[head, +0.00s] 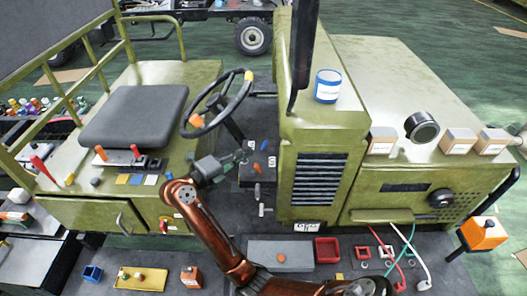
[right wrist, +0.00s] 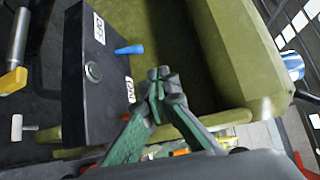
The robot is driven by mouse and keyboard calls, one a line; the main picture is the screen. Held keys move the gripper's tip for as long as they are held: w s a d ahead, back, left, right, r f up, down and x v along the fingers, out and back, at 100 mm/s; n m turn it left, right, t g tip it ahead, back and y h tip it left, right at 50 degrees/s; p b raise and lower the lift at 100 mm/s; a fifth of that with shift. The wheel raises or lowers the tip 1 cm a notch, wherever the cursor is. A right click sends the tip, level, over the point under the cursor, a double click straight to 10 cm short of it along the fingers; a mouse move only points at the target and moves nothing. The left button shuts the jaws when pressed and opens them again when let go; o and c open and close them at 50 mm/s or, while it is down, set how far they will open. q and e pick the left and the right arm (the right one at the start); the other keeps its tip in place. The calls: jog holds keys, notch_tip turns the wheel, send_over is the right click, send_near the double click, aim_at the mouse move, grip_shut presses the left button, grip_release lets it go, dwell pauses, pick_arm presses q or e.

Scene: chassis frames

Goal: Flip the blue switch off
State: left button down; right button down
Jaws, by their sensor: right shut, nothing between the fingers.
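The blue switch (right wrist: 129,50) is a short blue lever on the face of a dark box (right wrist: 84,120) in the right wrist view. White labels sit on the box; one (right wrist: 98,28) seems to read OFF and another (right wrist: 130,90) ON. The lever sticks out sideways from the box. My right gripper (right wrist: 157,78) is shut and empty, close to the lever and apart from it in the picture; contact cannot be told. In the head view my right gripper (head: 243,154) is at the dark control area between seat and engine housing. My left gripper is not in view.
A steering wheel (head: 217,104) and black seat (head: 134,115) stand left of my right gripper. The olive engine housing (head: 330,140) rises on its right. A grey box (head: 280,255) and red tray (head: 327,250) lie in front. A yellow-tipped lever (right wrist: 14,80) is beside the box.

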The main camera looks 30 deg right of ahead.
aim_at(264, 146)
jog(key=shift+w+f+b, duration=0.1)
jog(key=shift+f+b, duration=0.95)
jog(key=shift+f, duration=0.5)
jog(key=shift+d, duration=0.4)
jog(key=p+x, duration=0.1)
jog(key=x, duration=0.8)
jog(key=shift+w+d, duration=0.15)
